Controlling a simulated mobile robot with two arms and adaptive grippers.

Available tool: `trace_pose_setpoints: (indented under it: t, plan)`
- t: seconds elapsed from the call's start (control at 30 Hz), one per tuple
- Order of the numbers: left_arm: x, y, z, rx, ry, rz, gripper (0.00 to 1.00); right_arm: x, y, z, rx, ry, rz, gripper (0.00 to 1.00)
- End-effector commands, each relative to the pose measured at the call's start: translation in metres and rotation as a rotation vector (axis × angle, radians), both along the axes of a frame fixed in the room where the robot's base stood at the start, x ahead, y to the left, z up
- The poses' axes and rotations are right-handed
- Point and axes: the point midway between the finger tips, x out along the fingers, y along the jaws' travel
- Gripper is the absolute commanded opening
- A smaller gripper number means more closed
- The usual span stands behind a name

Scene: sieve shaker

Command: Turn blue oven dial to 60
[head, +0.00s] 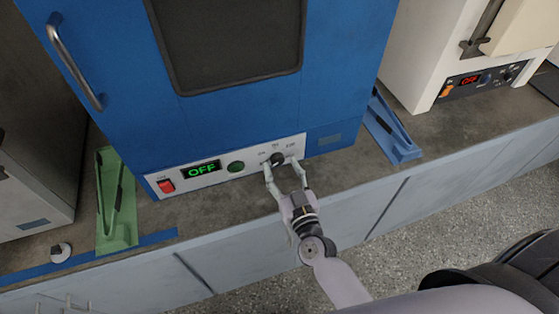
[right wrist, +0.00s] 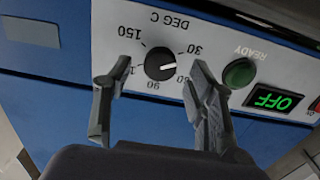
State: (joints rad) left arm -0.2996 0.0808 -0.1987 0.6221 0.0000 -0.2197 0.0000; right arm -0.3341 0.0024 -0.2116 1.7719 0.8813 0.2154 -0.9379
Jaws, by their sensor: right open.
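The blue oven (head: 220,110) stands on the counter. Its white front panel carries a black round dial (head: 278,158), marked in degrees C. In the right wrist view, the panel appears upside down, and the dial (right wrist: 160,63) has a white pointer mark toward the right, near the label partly hidden by a fingertip, apparently 60. The labels 30, 90 and 150 are readable. My right gripper (head: 281,164) is open, with its fingers on either side of the dial. In the right wrist view, gaps show between the dial and both fingertips. My left gripper is not in view.
The panel has a green OFF display (head: 201,170), a red switch (head: 166,186) and a green button (head: 236,167). A green holder (head: 117,205) stands left of the oven, a blue holder (head: 393,130) right. A white oven (head: 425,50) is at the upper right.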

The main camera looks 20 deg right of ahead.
Motion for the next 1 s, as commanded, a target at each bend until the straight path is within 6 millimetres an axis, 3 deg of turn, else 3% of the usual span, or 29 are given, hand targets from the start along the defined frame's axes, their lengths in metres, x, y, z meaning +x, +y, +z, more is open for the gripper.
trace_pose_setpoints:
  t: [0.2,0.53,1.0]
  plan:
    - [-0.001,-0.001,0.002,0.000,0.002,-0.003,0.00,0.022,0.000,0.000,-0.001,-0.001,-0.001,0.51]
    - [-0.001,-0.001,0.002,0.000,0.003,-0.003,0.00,0.024,0.001,-0.001,0.000,0.001,-0.001,0.51]
    - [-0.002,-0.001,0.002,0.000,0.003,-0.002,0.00,0.024,0.001,-0.001,0.000,0.000,-0.001,0.20]
